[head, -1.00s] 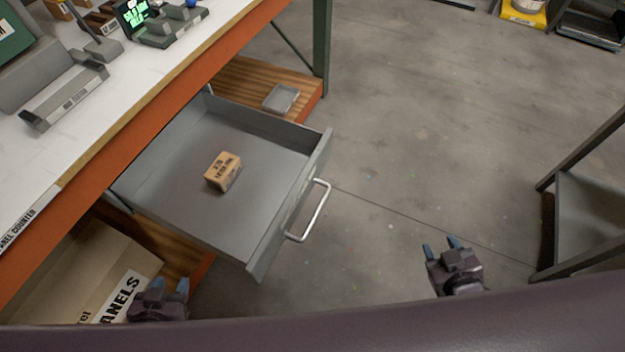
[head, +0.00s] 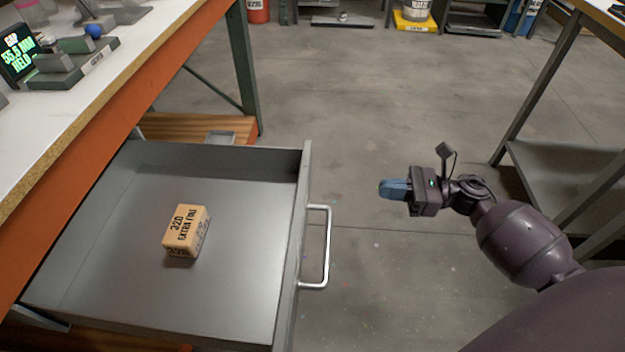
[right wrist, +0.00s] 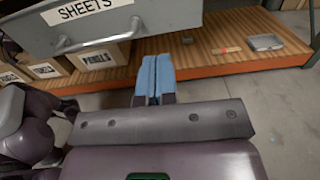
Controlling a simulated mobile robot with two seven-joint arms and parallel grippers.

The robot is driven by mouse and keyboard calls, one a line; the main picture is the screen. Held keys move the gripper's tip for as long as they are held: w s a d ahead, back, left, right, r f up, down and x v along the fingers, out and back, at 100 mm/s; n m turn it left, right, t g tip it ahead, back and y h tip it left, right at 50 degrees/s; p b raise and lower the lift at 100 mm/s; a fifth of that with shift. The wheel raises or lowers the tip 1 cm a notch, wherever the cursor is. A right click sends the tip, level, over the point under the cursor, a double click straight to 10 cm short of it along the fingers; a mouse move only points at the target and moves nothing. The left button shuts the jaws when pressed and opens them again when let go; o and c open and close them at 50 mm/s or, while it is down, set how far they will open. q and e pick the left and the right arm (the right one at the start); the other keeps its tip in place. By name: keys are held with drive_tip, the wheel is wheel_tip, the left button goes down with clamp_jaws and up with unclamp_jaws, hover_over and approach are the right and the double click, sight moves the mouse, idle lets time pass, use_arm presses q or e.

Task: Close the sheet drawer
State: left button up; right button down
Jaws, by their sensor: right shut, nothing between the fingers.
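The grey sheet drawer (head: 230,270) stands pulled out from under the bench in the head view. A small tan block printed "320 extra fine" (head: 184,232) lies inside it. The drawer's silver bar handle (head: 328,245) is on its right-hand front. My right gripper (head: 382,189) is shut and empty, to the right of the handle and apart from it. In the right wrist view the gripper's blue fingers (right wrist: 155,80) are together, below the drawer front labelled "SHEETS" (right wrist: 150,25) and near its handle (right wrist: 97,38). My left gripper is out of view.
The white-topped bench with its orange edge (head: 110,120) is at the left. Under it, a wooden shelf (right wrist: 210,45) holds boxes (right wrist: 100,58) and a small grey tray (right wrist: 264,42). A grey metal stand (head: 570,185) is at the right. The floor between is clear.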

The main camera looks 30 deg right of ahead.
drive_tip(key=x, duration=1.4)
drive_tip(key=shift+b, duration=0.4)
drive_tip(key=shift+r, duration=0.1)
drive_tip(key=b, duration=0.3)
approach(159, 183)
drive_tip(key=w+a+r, duration=0.1)
drive_tip(key=a, duration=0.1)
drive_tip(key=w+a+r, duration=0.1)
drive_tip(key=w+a, duration=0.1)
drive_tip(key=a, duration=0.1)
drive_tip(key=w+a+r, duration=0.1)
drive_tip(key=a, duration=0.1)
drive_tip(key=shift+w+a+r, duration=0.25)
drive_tip(key=shift+w+r, duration=0.1)
drive_tip(key=shift+w, duration=0.05)
drive_tip(key=shift+w+a+r, duration=0.1)
drive_tip(key=shift+w+a, duration=0.2)
drive_tip(key=shift+a, duration=0.15)
drive_tip(key=shift+w+r, duration=0.1)
drive_tip(key=shift+r, duration=0.15)
